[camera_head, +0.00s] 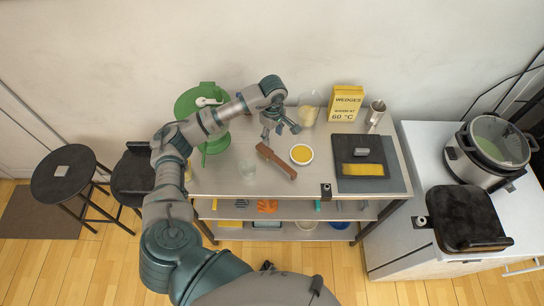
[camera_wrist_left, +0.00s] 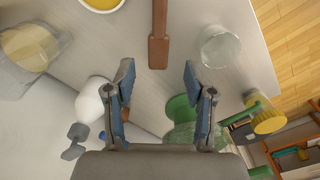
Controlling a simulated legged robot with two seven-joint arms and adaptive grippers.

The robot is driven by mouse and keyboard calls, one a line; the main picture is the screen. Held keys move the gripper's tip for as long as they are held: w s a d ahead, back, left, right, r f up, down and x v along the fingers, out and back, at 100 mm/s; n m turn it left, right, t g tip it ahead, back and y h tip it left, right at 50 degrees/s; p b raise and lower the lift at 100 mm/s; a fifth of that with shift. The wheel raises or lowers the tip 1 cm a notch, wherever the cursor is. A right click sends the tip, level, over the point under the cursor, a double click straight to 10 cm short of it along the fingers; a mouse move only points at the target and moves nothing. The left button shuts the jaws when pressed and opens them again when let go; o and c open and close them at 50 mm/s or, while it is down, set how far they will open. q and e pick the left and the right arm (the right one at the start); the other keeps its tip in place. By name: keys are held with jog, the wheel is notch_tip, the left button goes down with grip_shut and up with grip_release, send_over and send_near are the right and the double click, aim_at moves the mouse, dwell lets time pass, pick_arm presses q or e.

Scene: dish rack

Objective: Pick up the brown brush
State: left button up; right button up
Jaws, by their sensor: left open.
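The brown brush (camera_head: 277,162) lies on the grey table top, slanting from upper left to lower right in the head view. In the left wrist view its flat brown end (camera_wrist_left: 158,52) points toward the space between my fingers. My left gripper (camera_head: 280,130) is open and empty above the table, near the upper-left end of the brush. Its two blue-grey fingers (camera_wrist_left: 158,75) stand apart in the wrist view, one on each side of the brush's line. They do not appear to touch it. My right gripper is not in view.
A yellow-filled bowl (camera_head: 301,154) is close right of the brush; a clear glass (camera_head: 247,169) is left.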

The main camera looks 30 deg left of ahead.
aim_at(274, 156)
pick_arm(q)
notch_tip(274, 156, down, 9)
jog(key=shift+f+p, duration=0.1)
jog(key=shift+p, duration=0.45)
jog(key=f, duration=0.3)
jog(key=f+p, duration=0.1)
jog(key=shift+d+f, duration=0.15)
jog(key=shift+d, duration=0.2)
jog(key=shift+f, duration=0.4)
jog(key=shift+c, duration=0.2)
grip_shut()
